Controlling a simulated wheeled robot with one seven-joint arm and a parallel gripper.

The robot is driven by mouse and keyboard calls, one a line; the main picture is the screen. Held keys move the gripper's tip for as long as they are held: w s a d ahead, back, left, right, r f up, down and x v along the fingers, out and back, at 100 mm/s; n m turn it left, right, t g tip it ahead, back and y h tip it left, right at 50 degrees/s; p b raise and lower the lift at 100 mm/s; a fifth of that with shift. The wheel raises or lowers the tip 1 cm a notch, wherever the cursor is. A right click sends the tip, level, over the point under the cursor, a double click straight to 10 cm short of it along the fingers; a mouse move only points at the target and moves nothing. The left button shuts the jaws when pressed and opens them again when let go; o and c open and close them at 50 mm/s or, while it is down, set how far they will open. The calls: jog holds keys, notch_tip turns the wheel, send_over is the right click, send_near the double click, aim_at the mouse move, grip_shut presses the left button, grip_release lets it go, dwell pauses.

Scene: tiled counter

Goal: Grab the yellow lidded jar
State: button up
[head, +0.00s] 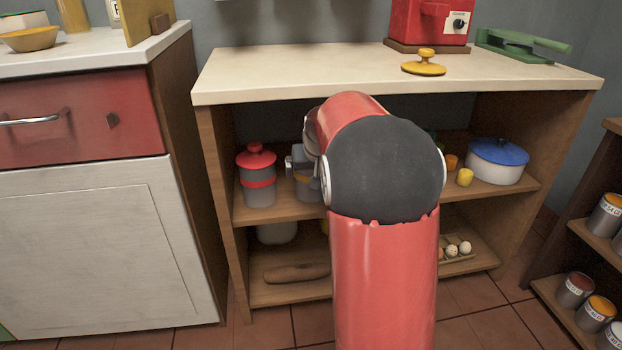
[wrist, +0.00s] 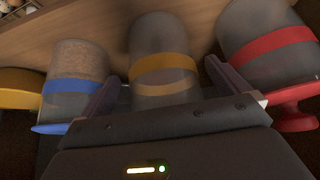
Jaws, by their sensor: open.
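The jar with a yellow-orange band (wrist: 162,68) stands in the middle of the wrist view, grey and see-through. Its lid end is hidden behind my gripper body. My gripper (wrist: 164,84) is open, with one finger on each side of this jar; I cannot tell whether either finger touches it. In the head view, part of a grey jar (head: 307,187) shows on the upper shelf beside my gripper (head: 296,163), mostly hidden by my arm.
A red-lidded jar (wrist: 268,50) stands close on the right; it also shows in the head view (head: 259,195). A blue-lidded jar (wrist: 75,68) stands close on the left. A white pot with blue lid (head: 497,165) is farther right. The countertop (head: 300,75) overhangs the shelf.

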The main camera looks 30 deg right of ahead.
jog(key=shift+w+d+f, duration=0.15)
jog(key=shift+w, duration=0.45)
jog(key=shift+w+d+f, duration=0.15)
jog(key=shift+w, duration=0.4)
jog(key=shift+w+f, duration=0.15)
jog(key=shift+f, duration=0.05)
jog(key=shift+c, duration=0.3)
jog(key=c, duration=1.2)
